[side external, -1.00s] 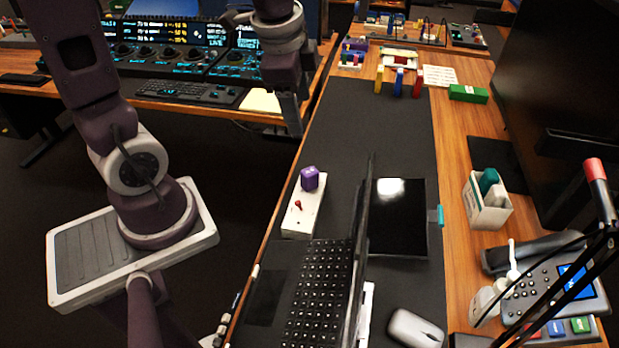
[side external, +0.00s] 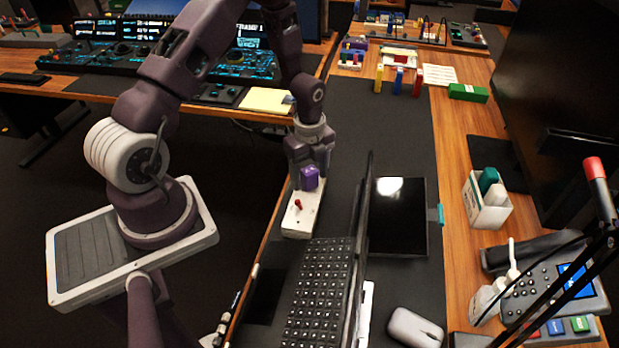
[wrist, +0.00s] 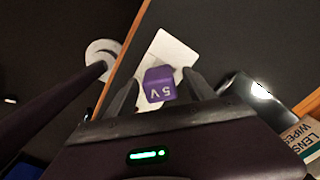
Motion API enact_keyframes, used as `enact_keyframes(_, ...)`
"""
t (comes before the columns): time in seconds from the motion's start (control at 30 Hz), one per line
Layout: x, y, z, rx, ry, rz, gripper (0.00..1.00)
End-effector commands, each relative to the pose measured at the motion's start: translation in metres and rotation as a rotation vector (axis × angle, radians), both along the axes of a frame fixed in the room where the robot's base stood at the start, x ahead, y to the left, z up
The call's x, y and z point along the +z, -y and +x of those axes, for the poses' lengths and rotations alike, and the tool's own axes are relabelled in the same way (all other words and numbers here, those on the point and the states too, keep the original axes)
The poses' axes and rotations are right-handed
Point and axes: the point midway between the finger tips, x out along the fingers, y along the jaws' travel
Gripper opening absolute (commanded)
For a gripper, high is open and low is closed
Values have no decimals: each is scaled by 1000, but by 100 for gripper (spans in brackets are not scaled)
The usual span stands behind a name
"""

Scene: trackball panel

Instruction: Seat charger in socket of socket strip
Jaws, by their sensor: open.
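The purple charger (side external: 310,178) sits at the far end of the white socket strip (side external: 297,222) on the dark desk mat. In the wrist view the charger (wrist: 158,84) shows a "5V" marking and stands on the strip (wrist: 172,48). I cannot tell whether it is fully seated, as its underside is hidden. My gripper (side external: 309,168) is just behind and above the charger. In the wrist view my gripper (wrist: 157,88) is open, with one finger on each side of the charger and small gaps visible.
A red switch (side external: 298,204) is on the strip's near part. The laptop (side external: 325,285) stands close by, its raised screen to the right of the strip. A black tablet (side external: 398,220) lies beyond the screen. The mat behind the strip is clear.

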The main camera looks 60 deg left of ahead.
Motion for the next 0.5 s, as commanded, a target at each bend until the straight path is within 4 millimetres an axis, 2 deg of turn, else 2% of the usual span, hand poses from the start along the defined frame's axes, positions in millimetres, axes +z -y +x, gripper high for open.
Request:
enact_keyframes(0.1,0,0,0,1,0,0,63)
enact_keyframes(0.13,1,0,0,1,0,0,59)
enact_keyframes(0.43,1,0,0,1,0,0,0)
enact_keyframes(0.5,1,0,0,1,0,0,0)
